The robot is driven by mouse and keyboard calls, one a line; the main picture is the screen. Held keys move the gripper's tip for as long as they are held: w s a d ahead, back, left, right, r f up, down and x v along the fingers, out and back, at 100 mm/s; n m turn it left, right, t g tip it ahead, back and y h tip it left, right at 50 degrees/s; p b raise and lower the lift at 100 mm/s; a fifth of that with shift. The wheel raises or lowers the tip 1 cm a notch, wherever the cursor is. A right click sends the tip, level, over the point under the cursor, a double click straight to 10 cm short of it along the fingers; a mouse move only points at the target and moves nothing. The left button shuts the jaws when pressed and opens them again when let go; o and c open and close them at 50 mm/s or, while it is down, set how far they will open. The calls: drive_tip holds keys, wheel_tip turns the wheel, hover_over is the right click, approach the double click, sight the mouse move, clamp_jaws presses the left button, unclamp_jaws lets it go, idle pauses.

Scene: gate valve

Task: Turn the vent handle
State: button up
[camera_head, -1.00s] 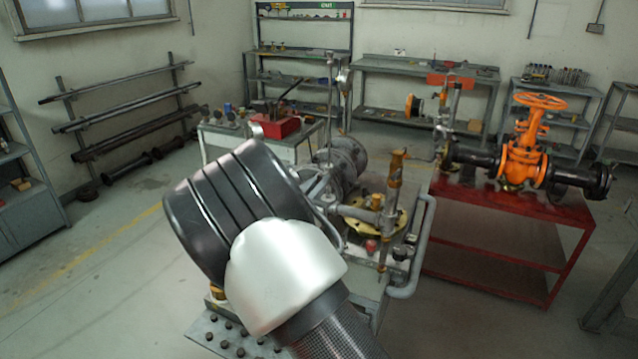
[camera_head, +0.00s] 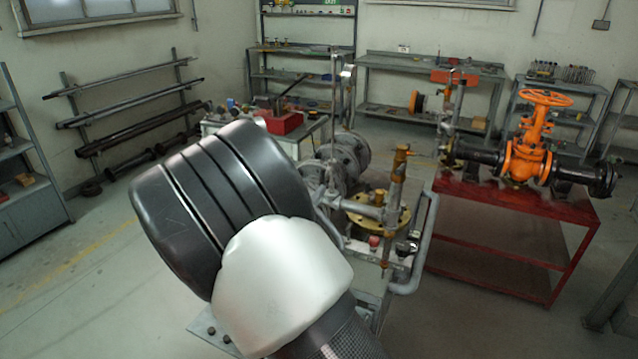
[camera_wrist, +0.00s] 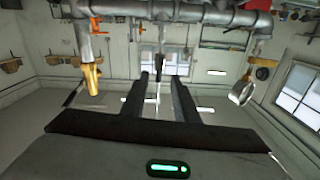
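My gripper (camera_wrist: 165,92) shows in the wrist view with its two dark fingers apart. A thin grey upright piece (camera_wrist: 158,65) shows between the fingers, below a thick grey pipe (camera_wrist: 215,15); I cannot tell whether it is the vent handle or whether the fingers touch it. A brass fitting (camera_wrist: 92,78) hangs left of the fingers, with a small orange handle (camera_wrist: 94,22) above it. In the head view my arm covers the front of the pipe assembly, and my gripper is hidden. A brass valve stem (camera_head: 396,178) stands upright on that assembly, right of my arm.
An orange gate valve with a handwheel (camera_head: 546,97) stands on a red table (camera_head: 500,203) at the right. A round gauge (camera_wrist: 242,92) is right of the gripper in the wrist view. Shelves and a workbench (camera_head: 430,66) line the back wall. Floor (camera_head: 80,285) at the left is clear.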

drive_tip(key=v, duration=1)
drive_tip(key=shift+b, duration=0.3)
drive_tip(key=shift+r, duration=0.1)
drive_tip(key=w+d+r+g+y+p, duration=0.1)
drive_tip(key=w+d+r+g+y, duration=0.15)
drive_tip(key=w+r+y, duration=0.25)
drive_tip(key=s+d+r+n+g+y+p, duration=0.1)
drive_tip(key=s+d+r+n+g+y, duration=0.2)
drive_tip(key=s+d+r+y, duration=0.3)
drive_tip(key=s+d+n+g+h, duration=0.1)
drive_tip(key=s+d+g+h, duration=0.1)
drive_tip(key=s+d, duration=0.7)
drive_tip(key=s+d+n+g+h+p, duration=0.1)
drive_tip(key=s+d+g, duration=0.3)
drive_tip(key=s+d, duration=0.5)
drive_tip(key=s+h, duration=0.1)
drive_tip(key=s, duration=0.4)
drive_tip(key=shift+s+f+h+p, duration=0.2)
drive_tip(key=shift+f+h+p, duration=0.1)
drive_tip(key=shift+f+h, duration=0.1)
drive_tip(key=shift+a, duration=0.15)
